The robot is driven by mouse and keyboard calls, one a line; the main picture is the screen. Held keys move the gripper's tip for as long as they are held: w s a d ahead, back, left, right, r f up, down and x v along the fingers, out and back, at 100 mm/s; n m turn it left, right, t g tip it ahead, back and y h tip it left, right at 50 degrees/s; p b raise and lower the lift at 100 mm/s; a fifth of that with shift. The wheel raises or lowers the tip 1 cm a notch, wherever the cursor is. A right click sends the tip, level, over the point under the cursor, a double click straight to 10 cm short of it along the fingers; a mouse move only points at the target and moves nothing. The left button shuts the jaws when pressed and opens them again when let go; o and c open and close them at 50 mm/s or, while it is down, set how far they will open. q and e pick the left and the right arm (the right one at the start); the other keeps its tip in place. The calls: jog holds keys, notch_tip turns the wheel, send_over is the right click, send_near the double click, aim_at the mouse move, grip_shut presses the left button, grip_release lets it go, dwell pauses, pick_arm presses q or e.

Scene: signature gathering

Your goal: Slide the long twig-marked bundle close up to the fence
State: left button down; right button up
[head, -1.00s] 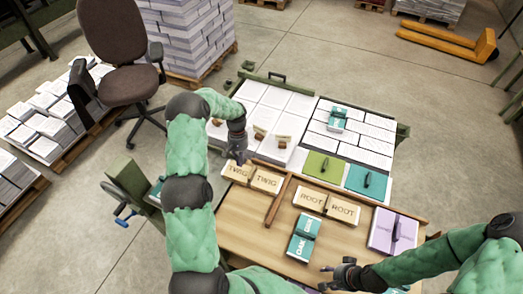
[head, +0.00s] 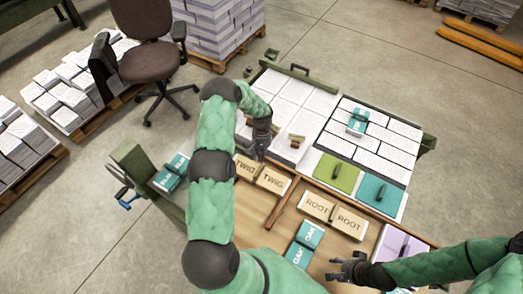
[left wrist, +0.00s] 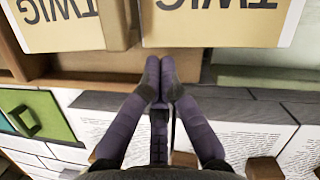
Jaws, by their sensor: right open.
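The long cream TWIG bundle (head: 262,176) lies on the wooden table top, in two halves with a dark band at the middle. In the left wrist view its two TWIG faces (left wrist: 215,22) show at the top, cut off by the frame. My left gripper (head: 262,152) is at its far side, over the low wooden rail; in the wrist view its fingertips (left wrist: 160,66) are together and hold nothing visible. I cannot tell whether they touch the bundle. A wooden strip (head: 284,208) stands right of the bundle; which rail is the fence is unclear. My right gripper (head: 348,268) is open and empty near the front.
A ROOT bundle (head: 332,215) lies right of the strip, a teal OAK bundle (head: 304,244) in front of it, and a lilac bundle (head: 398,246) farther right. White paper stacks (head: 283,92) and small brown stamps cover the far side. Bare wood shows before the TWIG bundle.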

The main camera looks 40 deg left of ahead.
pick_arm(q)
jog(key=shift+x, duration=0.9)
jog(key=shift+s, duration=0.1)
jog(key=shift+s+d, duration=0.5)
jog(key=shift+s, duration=0.25)
jog(key=shift+r, duration=0.1)
